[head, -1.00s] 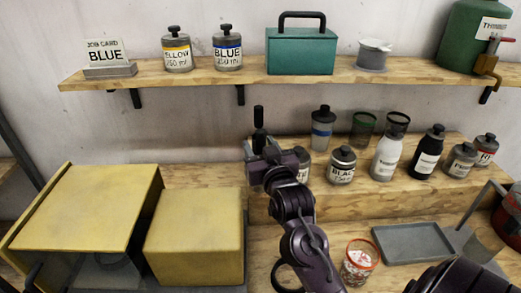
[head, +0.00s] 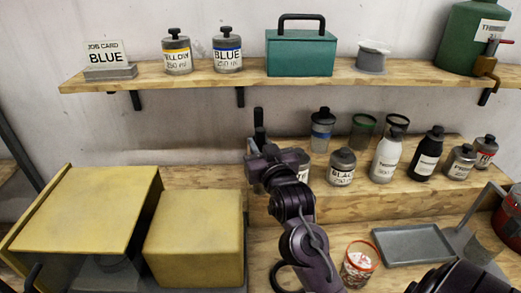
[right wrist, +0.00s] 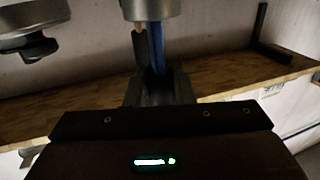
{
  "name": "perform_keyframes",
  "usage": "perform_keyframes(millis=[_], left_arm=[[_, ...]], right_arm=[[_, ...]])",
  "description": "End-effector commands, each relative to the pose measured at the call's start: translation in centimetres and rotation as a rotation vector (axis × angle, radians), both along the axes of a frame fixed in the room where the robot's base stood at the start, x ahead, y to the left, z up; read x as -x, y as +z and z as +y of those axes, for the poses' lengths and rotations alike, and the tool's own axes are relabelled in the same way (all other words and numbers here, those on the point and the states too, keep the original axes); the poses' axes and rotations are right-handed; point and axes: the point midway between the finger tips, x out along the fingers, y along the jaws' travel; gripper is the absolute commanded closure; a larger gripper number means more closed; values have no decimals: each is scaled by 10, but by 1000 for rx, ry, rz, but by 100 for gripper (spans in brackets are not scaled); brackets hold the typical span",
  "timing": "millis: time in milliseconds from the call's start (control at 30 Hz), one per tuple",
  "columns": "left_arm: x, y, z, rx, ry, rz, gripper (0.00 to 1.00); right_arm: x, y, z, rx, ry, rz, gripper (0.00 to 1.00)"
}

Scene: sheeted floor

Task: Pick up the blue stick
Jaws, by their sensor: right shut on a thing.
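The blue stick (right wrist: 158,45) shows in the right wrist view as a thin upright blue strip between the fingers of my right gripper (right wrist: 158,80). That view appears upside down. The stick meets a grey round container (right wrist: 152,8) at the top edge of the picture, with a tan stick (right wrist: 138,38) beside it. In the head view my right gripper (head: 259,125) is at the wooden step near the wall, and I cannot make out the stick there. My right gripper is shut on the blue stick. My left gripper is not in view.
The upper shelf (head: 150,79) runs above. A yellow box (head: 195,238) stands at the left. A red-rimmed cup (head: 358,265) and grey tray (head: 412,246) lie in front.

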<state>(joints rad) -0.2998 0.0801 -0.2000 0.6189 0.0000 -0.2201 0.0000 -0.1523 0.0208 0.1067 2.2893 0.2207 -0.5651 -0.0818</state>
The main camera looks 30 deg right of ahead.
Motion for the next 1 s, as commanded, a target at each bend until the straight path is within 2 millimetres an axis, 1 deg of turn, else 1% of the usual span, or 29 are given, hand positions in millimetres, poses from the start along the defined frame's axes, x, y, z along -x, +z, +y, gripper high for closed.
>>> perform_keyframes(millis=[167,367,533,600,700,833,900,1000], left_arm=[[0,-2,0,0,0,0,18],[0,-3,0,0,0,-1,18],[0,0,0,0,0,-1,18],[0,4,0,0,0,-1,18],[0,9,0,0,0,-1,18],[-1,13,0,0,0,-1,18],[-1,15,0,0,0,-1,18],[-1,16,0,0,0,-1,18]], right_arm=[[0,27,0,1,0,-7,100],[0,68,0,1,0,-9,100],[0,111,0,2,1,-11,100],[0,131,0,3,1,-11,100],[0,154,0,4,1,-8,100],[0,175,0,4,0,-4,100],[0,183,0,4,0,-3,100],[0,189,0,2,0,-3,100]])
